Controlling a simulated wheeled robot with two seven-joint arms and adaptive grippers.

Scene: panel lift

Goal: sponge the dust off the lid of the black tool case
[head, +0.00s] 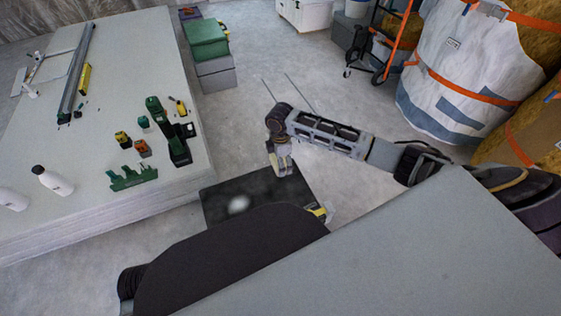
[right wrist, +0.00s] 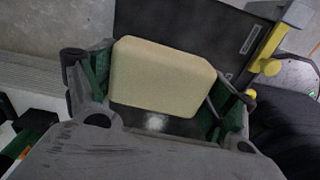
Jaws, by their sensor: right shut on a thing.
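The black tool case (head: 222,190) lies on the floor beside the stack of boards, its dark lid facing up. A pale dust patch (head: 238,204) shows on the lid, left of my right gripper (head: 281,166). The right gripper points down over the far right part of the lid. In the right wrist view it is shut on a cream sponge (right wrist: 162,75), held between its two green-lined fingers. The lid (right wrist: 185,22) shows behind the sponge, and a pale patch (right wrist: 155,122) shows below it. I cannot tell whether the sponge touches the lid. My left gripper is not in view.
A stack of grey boards (head: 95,150) at left carries green tools, white bottles (head: 52,180) and a level (head: 84,78). Yellow fittings (head: 321,213) sit at the case's right edge. Green and grey boxes (head: 206,40), an orange hand truck (head: 398,40) and big bags (head: 470,75) stand behind.

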